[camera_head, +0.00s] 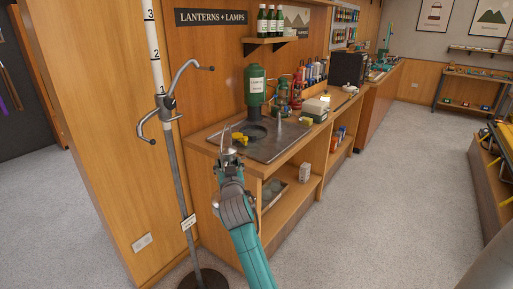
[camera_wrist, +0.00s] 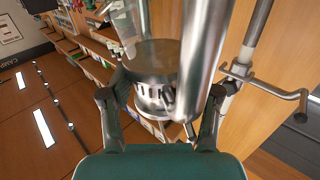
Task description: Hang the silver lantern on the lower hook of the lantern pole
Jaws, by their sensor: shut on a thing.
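The silver lantern (camera_wrist: 155,60) fills the middle of the wrist view, with a shiny metal body and a slotted lower collar. My gripper (camera_wrist: 166,100) is shut on it, one finger on each side. In the head view my gripper (camera_head: 231,152) is in front of the counter, right of the lantern pole (camera_head: 181,185); the lantern is mostly hidden there. The pole is upright on a round dark base. Its upper hook (camera_head: 190,66) points right and its lower hook (camera_head: 141,134) curves out left; both look empty. A hook arm also shows right of the lantern in the wrist view (camera_wrist: 275,92).
A wood-panelled wall rises behind the pole. The grey floor to the left is clear.

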